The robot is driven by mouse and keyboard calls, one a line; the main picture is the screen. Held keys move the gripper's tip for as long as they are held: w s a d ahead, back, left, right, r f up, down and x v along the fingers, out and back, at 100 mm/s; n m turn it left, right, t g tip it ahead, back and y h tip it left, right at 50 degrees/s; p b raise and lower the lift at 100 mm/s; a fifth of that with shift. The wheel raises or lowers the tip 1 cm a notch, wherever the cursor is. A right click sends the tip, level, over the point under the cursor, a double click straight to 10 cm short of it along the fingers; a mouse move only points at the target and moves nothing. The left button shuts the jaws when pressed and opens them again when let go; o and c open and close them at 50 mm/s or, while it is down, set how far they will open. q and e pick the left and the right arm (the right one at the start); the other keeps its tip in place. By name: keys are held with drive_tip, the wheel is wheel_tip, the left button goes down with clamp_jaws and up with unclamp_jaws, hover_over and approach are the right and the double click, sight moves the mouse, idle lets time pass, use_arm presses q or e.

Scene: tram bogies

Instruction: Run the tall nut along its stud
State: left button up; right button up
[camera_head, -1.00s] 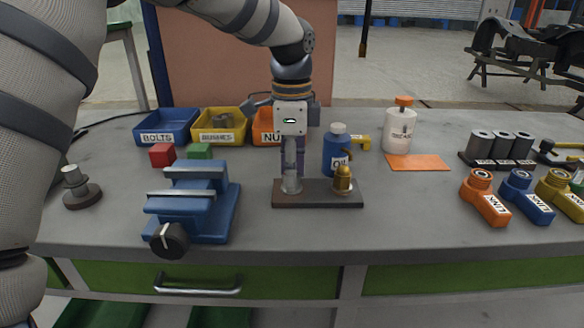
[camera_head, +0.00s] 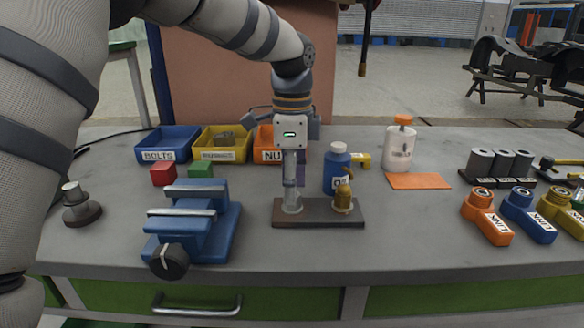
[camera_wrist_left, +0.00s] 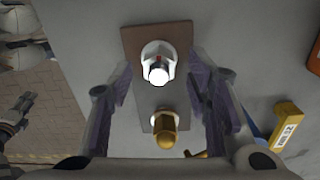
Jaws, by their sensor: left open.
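A dark brown base plate (camera_head: 318,216) lies on the bench. A pale metal stud with a silver nut-like part (camera_head: 292,205) stands upright on its left end. A brass piece with a rounded top (camera_head: 343,200) stands on its right end. My left gripper (camera_head: 291,180) points down over the silver part. In the left wrist view its open fingers (camera_wrist_left: 162,95) lie on either side of the silver part (camera_wrist_left: 157,62) and the brass piece (camera_wrist_left: 165,130), with gaps visible. I cannot tell how high the nut sits on the stud.
A blue vise (camera_head: 192,225) stands left of the plate. A blue oil bottle (camera_head: 337,168) stands close behind it. Bins (camera_head: 168,146) line the back. Link parts (camera_head: 487,218) lie at the right. The bench front and the area right of the plate are clear.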

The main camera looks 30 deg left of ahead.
use_arm(q)
wheel_tip(320, 180, up, 11)
drive_tip(key=shift+r, duration=0.15)
idle(0.4)
